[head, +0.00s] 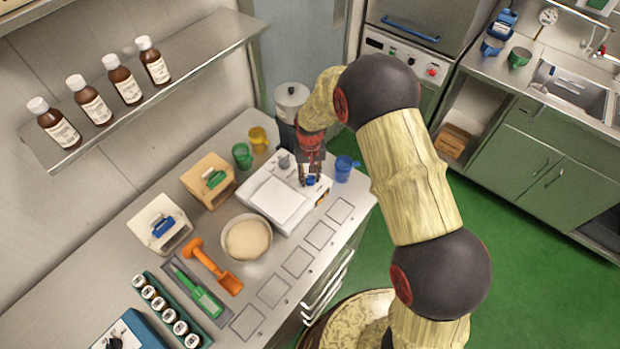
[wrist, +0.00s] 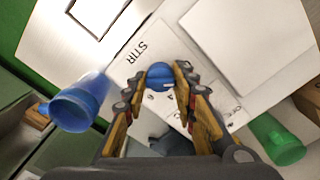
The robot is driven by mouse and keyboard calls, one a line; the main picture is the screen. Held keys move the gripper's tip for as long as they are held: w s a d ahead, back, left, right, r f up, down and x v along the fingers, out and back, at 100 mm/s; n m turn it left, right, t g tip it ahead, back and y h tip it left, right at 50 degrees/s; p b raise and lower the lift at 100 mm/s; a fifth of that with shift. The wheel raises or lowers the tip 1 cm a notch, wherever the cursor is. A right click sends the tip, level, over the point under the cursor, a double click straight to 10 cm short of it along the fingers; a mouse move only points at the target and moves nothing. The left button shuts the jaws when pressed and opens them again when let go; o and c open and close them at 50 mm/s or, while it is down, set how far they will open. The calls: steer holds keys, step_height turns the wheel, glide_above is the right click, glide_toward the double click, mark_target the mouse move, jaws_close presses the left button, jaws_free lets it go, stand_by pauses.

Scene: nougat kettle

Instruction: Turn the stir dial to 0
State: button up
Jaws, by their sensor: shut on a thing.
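The stir dial (wrist: 160,77) is a round blue knob on a white panel marked STIR. In the head view the blue dial (head: 311,181) sits at the right end of the white appliance (head: 255,205). My gripper (wrist: 163,82) is shut on the dial, with one finger on each side of it. In the head view my gripper (head: 310,172) reaches down onto the panel from above. The fingers cover part of the scale around the dial, so I cannot tell which number it points to.
A blue cup (head: 346,168) stands just right of the appliance, close to my gripper. A green cup (head: 242,156) and a yellow cup (head: 259,139) stand behind. A bowl (head: 226,238) is in front left. A metal canister (head: 291,100) stands behind my wrist.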

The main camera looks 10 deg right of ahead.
mark_target(310, 177)
steer(key=shift+w+r+n+b, duration=0.1)
steer(key=shift+n+b, duration=0.45)
steer(key=shift+n, duration=1.45)
steer(key=o, duration=1.2)
steer(key=shift+c, duration=0.2)
step_height(310, 177, up, 12)
